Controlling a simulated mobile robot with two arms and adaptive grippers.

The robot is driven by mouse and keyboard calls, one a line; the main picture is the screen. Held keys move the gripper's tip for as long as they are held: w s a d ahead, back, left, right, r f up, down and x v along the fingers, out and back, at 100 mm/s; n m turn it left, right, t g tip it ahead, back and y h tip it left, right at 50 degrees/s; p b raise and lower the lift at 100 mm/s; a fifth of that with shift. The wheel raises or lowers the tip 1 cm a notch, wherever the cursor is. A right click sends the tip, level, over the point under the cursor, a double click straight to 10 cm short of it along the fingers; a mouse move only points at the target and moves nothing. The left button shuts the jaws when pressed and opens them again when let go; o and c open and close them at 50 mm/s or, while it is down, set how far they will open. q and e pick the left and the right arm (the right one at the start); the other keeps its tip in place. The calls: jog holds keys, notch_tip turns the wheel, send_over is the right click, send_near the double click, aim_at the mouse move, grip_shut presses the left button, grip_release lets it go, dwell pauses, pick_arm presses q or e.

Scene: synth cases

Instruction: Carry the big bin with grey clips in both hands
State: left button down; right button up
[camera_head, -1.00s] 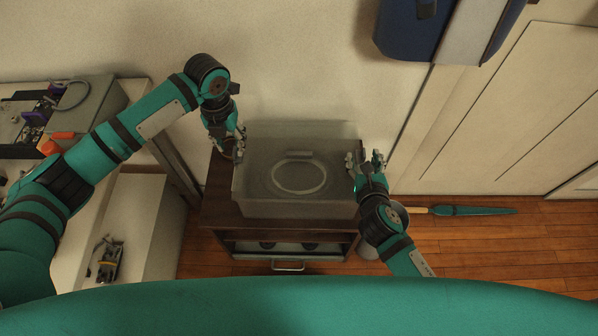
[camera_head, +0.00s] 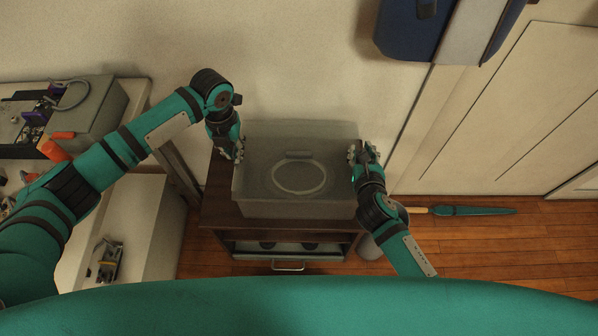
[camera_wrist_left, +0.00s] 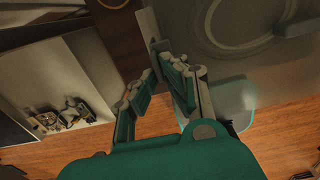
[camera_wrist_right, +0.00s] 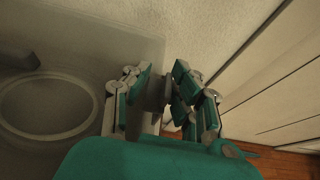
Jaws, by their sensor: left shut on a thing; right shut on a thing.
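The big bin (camera_head: 295,207) is a see-through grey box with an oval ring on it. It stands on a dark brown cabinet (camera_head: 220,208). My left gripper (camera_head: 238,153) is at the bin's left side, shut on the bin; in the left wrist view a grey clip (camera_wrist_left: 158,46) on the bin's side (camera_wrist_left: 210,40) shows at its fingertips. My right gripper (camera_head: 357,156) is at the right side, shut on the bin; in the right wrist view a grey clip (camera_wrist_right: 155,90) lies between its fingers, beside the bin wall (camera_wrist_right: 85,62). The fingers partly hide both clips.
The wall (camera_head: 300,60) is close behind the bin. A white cabinet (camera_head: 140,225) and a cluttered worktop stand at the left. A blue case (camera_head: 410,30) hangs at the upper right. A closed teal umbrella (camera_head: 475,211) lies on the wooden floor, which is otherwise mostly clear at the right.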

grip_shut()
